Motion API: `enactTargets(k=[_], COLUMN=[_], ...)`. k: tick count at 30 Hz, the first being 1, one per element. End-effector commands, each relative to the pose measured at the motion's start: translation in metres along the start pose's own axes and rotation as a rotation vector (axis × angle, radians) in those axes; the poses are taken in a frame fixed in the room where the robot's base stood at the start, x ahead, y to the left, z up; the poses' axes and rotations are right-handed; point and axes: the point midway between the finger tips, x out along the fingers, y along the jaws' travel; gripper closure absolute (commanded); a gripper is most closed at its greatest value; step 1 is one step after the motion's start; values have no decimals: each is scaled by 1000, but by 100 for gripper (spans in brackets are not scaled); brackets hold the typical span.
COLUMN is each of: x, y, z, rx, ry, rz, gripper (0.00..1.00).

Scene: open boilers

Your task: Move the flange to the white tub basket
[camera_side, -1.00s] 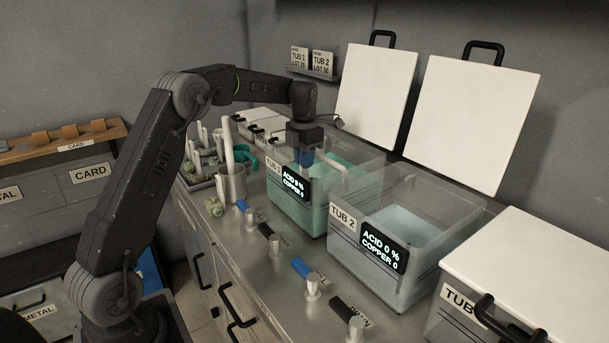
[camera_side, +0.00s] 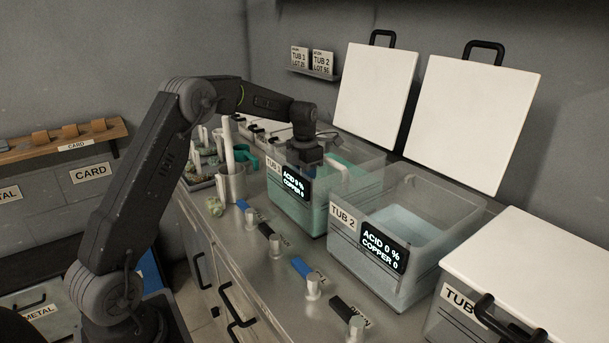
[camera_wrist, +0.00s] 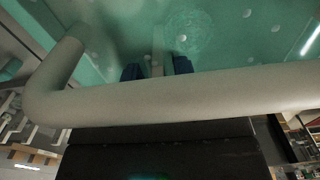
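My gripper (camera_side: 308,170) points down into tub 1 (camera_side: 290,205), a clear tub of teal liquid, and its fingers are hidden in the side view. In the wrist view the two blue fingertips (camera_wrist: 157,69) are apart, with a narrow grey upright piece (camera_wrist: 157,48) showing between them. There are gaps on both sides of that piece, and I cannot tell what it is. A thick pale bar (camera_wrist: 190,97), like a basket handle, crosses in front of the fingers. A pale handle (camera_side: 333,168) also shows in tub 1 in the side view. I cannot make out the flange for certain.
Tub 2 (camera_side: 430,220), open, stands to the right with pale blue liquid. A closed white-lidded tub (camera_side: 515,265) is at far right. Two white lids stand upright behind. A steel pot (camera_side: 232,185), a greenish piece (camera_side: 214,206) and several taps line the bench front.

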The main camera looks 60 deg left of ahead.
Motion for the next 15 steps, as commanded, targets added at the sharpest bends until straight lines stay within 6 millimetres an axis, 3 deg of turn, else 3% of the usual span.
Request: enactTargets(k=[10,15], x=[-2,-21], y=[0,0], z=[0,1], rx=[0,0], ry=[-1,-3], rz=[0,2], gripper=[63,63])
